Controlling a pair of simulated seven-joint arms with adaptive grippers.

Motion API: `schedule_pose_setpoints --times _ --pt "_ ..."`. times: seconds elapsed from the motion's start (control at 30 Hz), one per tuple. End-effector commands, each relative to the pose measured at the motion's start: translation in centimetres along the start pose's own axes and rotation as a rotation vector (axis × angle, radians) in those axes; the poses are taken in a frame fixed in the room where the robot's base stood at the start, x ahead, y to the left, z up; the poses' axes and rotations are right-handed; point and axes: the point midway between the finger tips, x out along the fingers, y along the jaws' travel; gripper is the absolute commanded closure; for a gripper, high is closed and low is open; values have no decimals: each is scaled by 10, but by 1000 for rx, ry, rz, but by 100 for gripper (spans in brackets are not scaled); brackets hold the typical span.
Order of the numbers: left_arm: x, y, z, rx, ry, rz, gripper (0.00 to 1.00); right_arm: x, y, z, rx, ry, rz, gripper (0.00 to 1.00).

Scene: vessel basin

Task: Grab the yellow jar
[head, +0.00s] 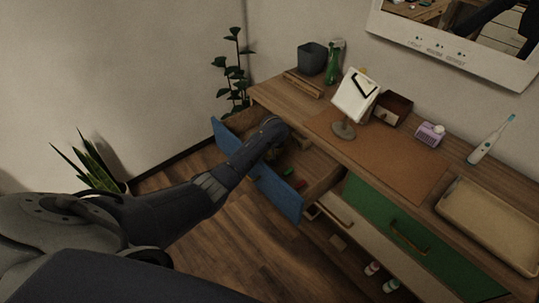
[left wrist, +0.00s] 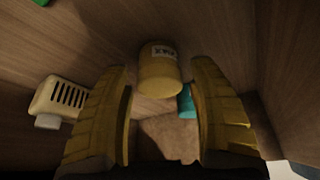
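The yellow jar (left wrist: 160,72) carries a white label with dark print. In the left wrist view it is inside a wooden drawer, just beyond and between the fingertips of my left gripper (left wrist: 163,95). The two yellow ribbed fingers are spread wide, with a gap on both sides of the jar. In the head view my left arm reaches from the left into the open blue-fronted drawer (head: 262,181), and the left gripper (head: 274,152) is inside it, largely hidden by the arm. The jar cannot be made out there. My right gripper is not in view.
A cream slotted object (left wrist: 59,100) and a teal object (left wrist: 185,101) lie near the jar. The dresser top holds a mirror stand (head: 355,97), a purple item (head: 430,134) and a tray (head: 480,237).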

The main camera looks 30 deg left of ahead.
Motion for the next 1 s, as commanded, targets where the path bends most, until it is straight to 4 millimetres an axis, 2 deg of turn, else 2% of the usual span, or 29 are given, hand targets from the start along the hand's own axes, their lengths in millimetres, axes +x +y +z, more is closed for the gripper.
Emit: schedule_pose_setpoints --times 0.07,0.43,0.87,0.9,1.0 --pt "0 0 0 0 0 0 50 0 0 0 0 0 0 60" --pt "0 0 0 0 -1 0 93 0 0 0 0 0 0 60" --pt "-2 -1 0 0 -1 -1 95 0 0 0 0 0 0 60" --pt "-3 -1 -1 -1 -1 -1 100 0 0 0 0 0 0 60" --pt "-10 0 -4 0 0 1 100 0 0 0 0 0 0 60"
